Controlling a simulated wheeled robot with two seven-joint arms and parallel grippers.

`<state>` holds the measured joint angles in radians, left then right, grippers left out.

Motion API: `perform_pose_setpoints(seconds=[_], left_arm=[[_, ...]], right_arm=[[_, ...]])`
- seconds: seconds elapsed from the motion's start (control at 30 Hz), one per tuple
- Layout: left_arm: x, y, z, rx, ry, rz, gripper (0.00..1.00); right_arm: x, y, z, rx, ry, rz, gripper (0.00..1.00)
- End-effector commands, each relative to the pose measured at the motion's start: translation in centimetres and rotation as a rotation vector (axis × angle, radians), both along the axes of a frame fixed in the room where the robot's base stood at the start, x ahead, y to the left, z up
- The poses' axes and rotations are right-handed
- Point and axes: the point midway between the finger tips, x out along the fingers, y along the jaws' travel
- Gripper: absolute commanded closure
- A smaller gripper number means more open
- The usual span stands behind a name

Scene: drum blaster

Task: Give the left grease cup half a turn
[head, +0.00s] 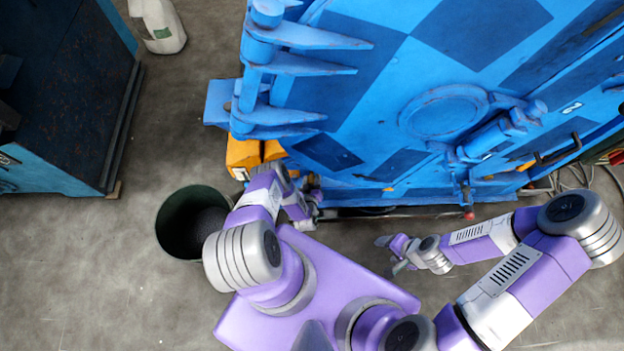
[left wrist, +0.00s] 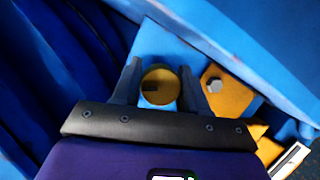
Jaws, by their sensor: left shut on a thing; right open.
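The left grease cup (left wrist: 160,88) is a round brass-yellow cap in the left wrist view, with a small dark mark on its face. My left gripper (left wrist: 159,80) has one finger on each side of it and is shut on it. In the head view my left gripper (head: 311,187) is at the lower left of the blue machine (head: 345,75), and the cup cannot be made out there. My right gripper (head: 388,255) is open and empty over the floor, in front of the machine and apart from it.
A yellow bracket with a bolt (left wrist: 228,92) sits right of the cup. Yellow blocks (head: 243,155) are at the machine's lower left corner. A dark bin (head: 172,222) stands left of my left arm. A white jug (head: 160,25) stands far back. Floor between bin and blue-black cabinet (head: 70,90) is clear.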

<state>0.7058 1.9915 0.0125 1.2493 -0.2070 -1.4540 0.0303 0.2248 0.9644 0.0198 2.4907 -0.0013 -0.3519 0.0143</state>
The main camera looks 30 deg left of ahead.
Motion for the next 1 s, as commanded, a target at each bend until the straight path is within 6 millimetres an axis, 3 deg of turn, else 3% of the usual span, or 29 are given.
perform_pose_setpoints(seconds=[0.4, 0.93, 0.97, 1.0], left_arm=[[-0.01, -0.07, -0.05, 0.171, 0.107, -0.002, 0.87], [-0.05, -0.05, -0.09, 0.196, 0.122, -0.001, 0.87], [-0.06, -0.05, -0.09, 0.196, 0.122, -0.001, 0.55], [-0.06, -0.05, -0.09, 0.196, 0.122, -0.001, 0.49]], right_arm=[[0.00, 0.00, 0.30, 0.000, 0.000, 0.000, 0.35], [0.00, 0.00, 0.31, 0.000, 0.000, 0.000, 0.35], [0.00, 0.00, 0.31, 0.000, 0.000, 0.000, 0.35], [0.00, -0.01, 0.31, 0.000, 0.000, 0.000, 0.35]])
